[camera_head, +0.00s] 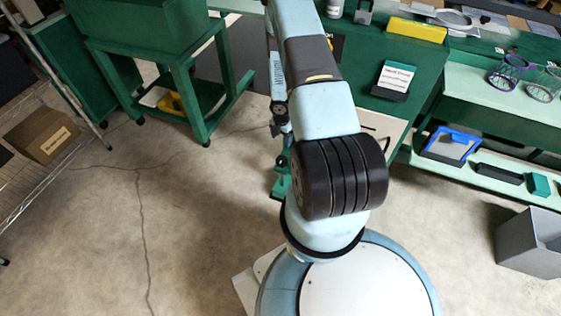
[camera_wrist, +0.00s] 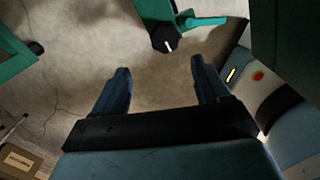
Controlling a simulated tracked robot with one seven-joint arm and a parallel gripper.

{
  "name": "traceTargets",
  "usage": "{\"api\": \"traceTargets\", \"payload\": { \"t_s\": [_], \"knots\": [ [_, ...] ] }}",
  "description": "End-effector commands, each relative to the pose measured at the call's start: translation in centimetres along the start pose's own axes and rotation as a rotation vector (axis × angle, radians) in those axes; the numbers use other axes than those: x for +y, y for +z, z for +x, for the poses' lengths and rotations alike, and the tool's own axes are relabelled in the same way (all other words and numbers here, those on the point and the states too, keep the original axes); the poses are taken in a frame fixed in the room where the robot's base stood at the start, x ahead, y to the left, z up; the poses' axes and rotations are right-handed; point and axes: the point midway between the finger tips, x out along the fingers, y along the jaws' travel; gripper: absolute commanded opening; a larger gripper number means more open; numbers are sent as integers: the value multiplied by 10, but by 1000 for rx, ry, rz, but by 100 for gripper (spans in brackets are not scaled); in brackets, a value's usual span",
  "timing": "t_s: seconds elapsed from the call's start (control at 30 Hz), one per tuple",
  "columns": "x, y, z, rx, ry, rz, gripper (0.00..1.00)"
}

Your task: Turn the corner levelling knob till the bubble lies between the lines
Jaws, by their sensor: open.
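A dark levelling knob (camera_wrist: 165,40) with a white mark on it shows at the top of the wrist view. It sits at the end of a green bracket (camera_wrist: 158,10), with a teal lever (camera_wrist: 205,22) beside it on the right. My gripper (camera_wrist: 160,68) is open, with its two dark blue fingers apart and nothing between them. The knob lies just beyond the fingertips, apart from them in the picture. In the head view my arm hides the gripper; a green part (camera_head: 281,185) shows beside the arm. I cannot make out the bubble or its lines in either view.
A green wheeled cart (camera_head: 150,60) stands at the upper left. A green bench (camera_head: 500,110) with a lower shelf runs along the right. A grey bin (camera_head: 530,243) stands at the right edge, and a cardboard box (camera_head: 42,135) at the left. The cracked floor (camera_head: 150,220) is clear.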

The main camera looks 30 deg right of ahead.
Motion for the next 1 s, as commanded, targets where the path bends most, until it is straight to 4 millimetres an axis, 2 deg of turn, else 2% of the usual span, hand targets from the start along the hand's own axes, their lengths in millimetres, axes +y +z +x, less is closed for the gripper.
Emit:
{"api": "traceTargets", "payload": {
  "t_s": [0.1,0.37,1.0],
  "knots": [
    [-7,-5,15,20,-5,-29,75],
    [-9,-8,34,27,-7,-41,75],
    [-9,-10,123,26,-6,-40,75]
  ]
}}
